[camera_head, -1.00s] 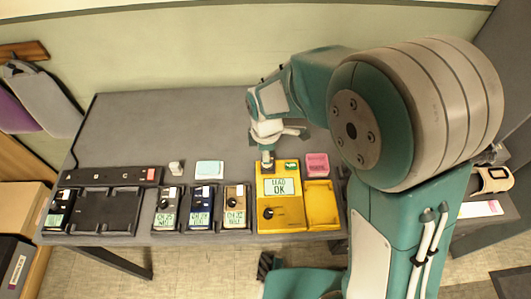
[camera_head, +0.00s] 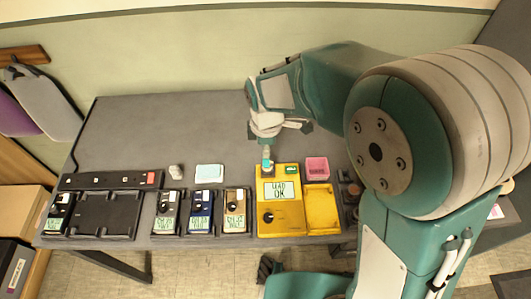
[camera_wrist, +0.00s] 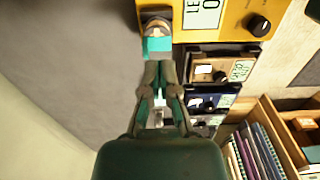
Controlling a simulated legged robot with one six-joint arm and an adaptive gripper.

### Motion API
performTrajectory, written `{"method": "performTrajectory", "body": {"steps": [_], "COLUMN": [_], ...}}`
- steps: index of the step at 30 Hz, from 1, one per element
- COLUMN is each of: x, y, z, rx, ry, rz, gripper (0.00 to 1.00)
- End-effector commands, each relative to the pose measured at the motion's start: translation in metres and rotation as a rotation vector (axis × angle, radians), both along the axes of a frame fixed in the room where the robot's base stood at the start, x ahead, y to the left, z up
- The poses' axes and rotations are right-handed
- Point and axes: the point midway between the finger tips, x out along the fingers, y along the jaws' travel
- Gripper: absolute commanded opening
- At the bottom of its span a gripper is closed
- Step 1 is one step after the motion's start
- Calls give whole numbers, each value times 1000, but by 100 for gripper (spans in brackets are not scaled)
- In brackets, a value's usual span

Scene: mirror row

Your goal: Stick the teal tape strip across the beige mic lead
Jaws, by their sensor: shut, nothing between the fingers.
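A small teal strip (camera_head: 267,164) shows at the upper left corner of the yellow tester (camera_head: 279,217), whose screen reads LEAD OK. In the wrist view the teal strip (camera_wrist: 158,46) lies against a round grey-beige plug end (camera_wrist: 157,26) beside the yellow tester (camera_wrist: 230,17). I cannot tell whether it is stuck down or which lead the plug belongs to. My gripper (camera_wrist: 160,68) is shut, its tips just short of the teal strip. In the head view my gripper (camera_head: 268,150) points down over that corner. A beige mic pack (camera_head: 235,209) lies left of the tester.
A dark blue pack (camera_head: 201,210) and a grey pack (camera_head: 166,211) lie further left, by a black charger (camera_head: 105,213). A pale teal pad (camera_head: 209,171), a small grey piece (camera_head: 176,172) and a pink tray (camera_head: 317,168) lie behind. The table's back left is clear.

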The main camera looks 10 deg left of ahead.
Motion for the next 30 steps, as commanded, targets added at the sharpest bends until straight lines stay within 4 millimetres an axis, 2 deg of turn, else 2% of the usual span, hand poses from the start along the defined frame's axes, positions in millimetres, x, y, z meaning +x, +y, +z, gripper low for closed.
{"method": "performTrajectory", "body": {"steps": [13, 30], "x": [0, 0], "y": [0, -1], "z": [30, 33], "rx": [0, 0], "ry": [-1, -1], "rz": [0, -4], "gripper": [0, 0]}}
